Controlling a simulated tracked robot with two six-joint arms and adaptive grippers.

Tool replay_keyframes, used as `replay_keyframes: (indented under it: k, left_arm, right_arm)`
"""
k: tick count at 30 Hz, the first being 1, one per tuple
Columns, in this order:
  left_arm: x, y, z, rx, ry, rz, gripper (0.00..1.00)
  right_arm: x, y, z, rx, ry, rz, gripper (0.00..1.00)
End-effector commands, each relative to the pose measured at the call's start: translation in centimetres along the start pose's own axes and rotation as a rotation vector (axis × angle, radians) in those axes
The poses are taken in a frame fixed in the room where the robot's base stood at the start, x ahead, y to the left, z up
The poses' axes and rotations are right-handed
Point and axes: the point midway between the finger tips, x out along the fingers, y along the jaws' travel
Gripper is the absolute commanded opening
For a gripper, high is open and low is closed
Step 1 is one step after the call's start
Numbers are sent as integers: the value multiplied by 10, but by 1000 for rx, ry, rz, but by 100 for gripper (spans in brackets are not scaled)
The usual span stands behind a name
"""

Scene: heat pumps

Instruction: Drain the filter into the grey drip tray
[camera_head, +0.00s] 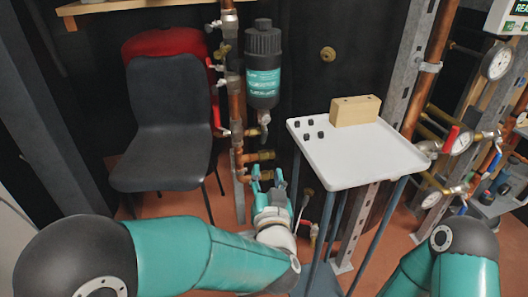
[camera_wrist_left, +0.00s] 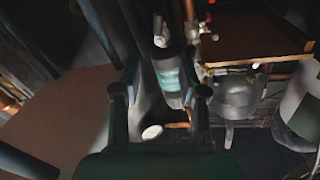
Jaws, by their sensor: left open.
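The filter (camera_head: 262,75) is an upright black canister with a ribbed cap and a teal label, mounted beside copper pipework. A small valve (camera_head: 264,118) hangs under it. My left gripper (camera_head: 268,182) is open and empty below the filter, apart from it, near the lower brass fittings. In the left wrist view the filter (camera_wrist_left: 168,75) shows beyond the open fingers of my left gripper (camera_wrist_left: 160,95), with its label visible. I cannot pick out the grey drip tray in either view. My right gripper is out of view; only part of my right arm shows.
A white trolley top (camera_head: 360,160) with a wooden block (camera_head: 355,110) and several small black pieces stands right of the filter. A grey chair (camera_head: 168,110) stands to the left. Pipes with gauges and a red-handled valve (camera_head: 450,139) are at the right.

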Motion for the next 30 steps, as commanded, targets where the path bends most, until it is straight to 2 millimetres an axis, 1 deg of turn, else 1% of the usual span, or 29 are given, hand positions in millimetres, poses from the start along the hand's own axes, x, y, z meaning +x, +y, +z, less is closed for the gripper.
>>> replay_keyframes:
  k: [1, 4, 8, 11, 21, 27, 30]
  left_arm:
    - [0, 3, 0, -1, 4, 5, 42]
    - [6, 4, 0, -1, 3, 6, 42]
    - [24, 3, 1, -2, 3, 4, 42]
    - [43, 4, 2, -1, 3, 3, 42]
    - [116, 4, 2, -1, 3, 4, 42]
    - [147, 4, 1, 0, 3, 5, 42]
    - [157, 5, 0, 0, 2, 6, 42]
  right_arm:
    - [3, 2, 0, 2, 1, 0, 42]
    - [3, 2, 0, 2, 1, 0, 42]
    - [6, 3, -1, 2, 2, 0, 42]
    - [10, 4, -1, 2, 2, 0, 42]
    - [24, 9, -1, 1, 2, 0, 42]
    - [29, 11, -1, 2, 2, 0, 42]
    - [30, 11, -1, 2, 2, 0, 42]
